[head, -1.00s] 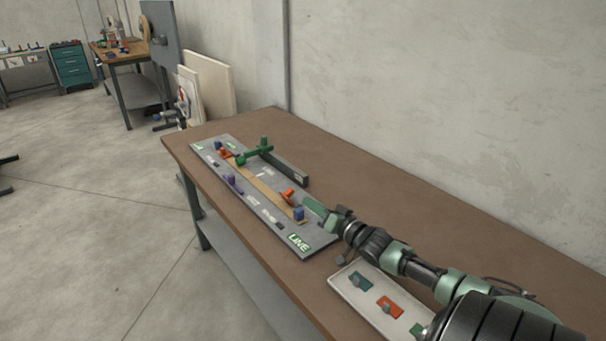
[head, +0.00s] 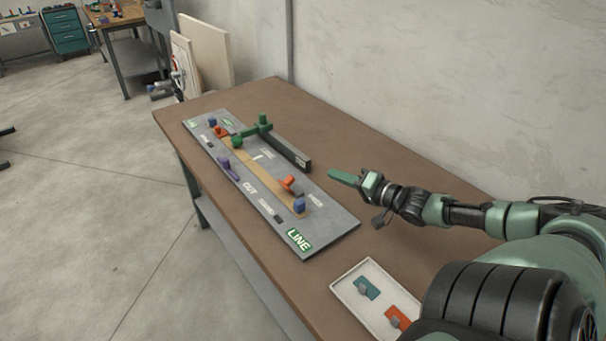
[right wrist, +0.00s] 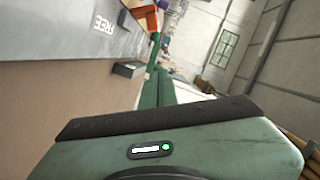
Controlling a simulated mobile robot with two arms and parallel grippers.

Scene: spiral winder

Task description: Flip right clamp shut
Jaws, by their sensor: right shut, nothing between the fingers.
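The right clamp (head: 290,185) is a small orange lever by the right end of the wooden strip (head: 262,173) on the grey board (head: 340,221). Its lever looks tilted; I cannot tell whether it is fully down. A blue block (head: 299,204) stands beside it. The left orange clamp (head: 221,131) is at the strip's far end. My right gripper (head: 331,174) has its green fingers shut and empty, right of the board and apart from the clamp. The fingers also show in the right wrist view (right wrist: 155,90). My left gripper is not in view.
A green-handled dark bar (head: 285,148) lies along the board's back edge. A purple piece (head: 226,165) is at its front. A white tray (head: 345,291) with coloured parts stands at the near table edge. The brown table is clear behind the board, up to the wall.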

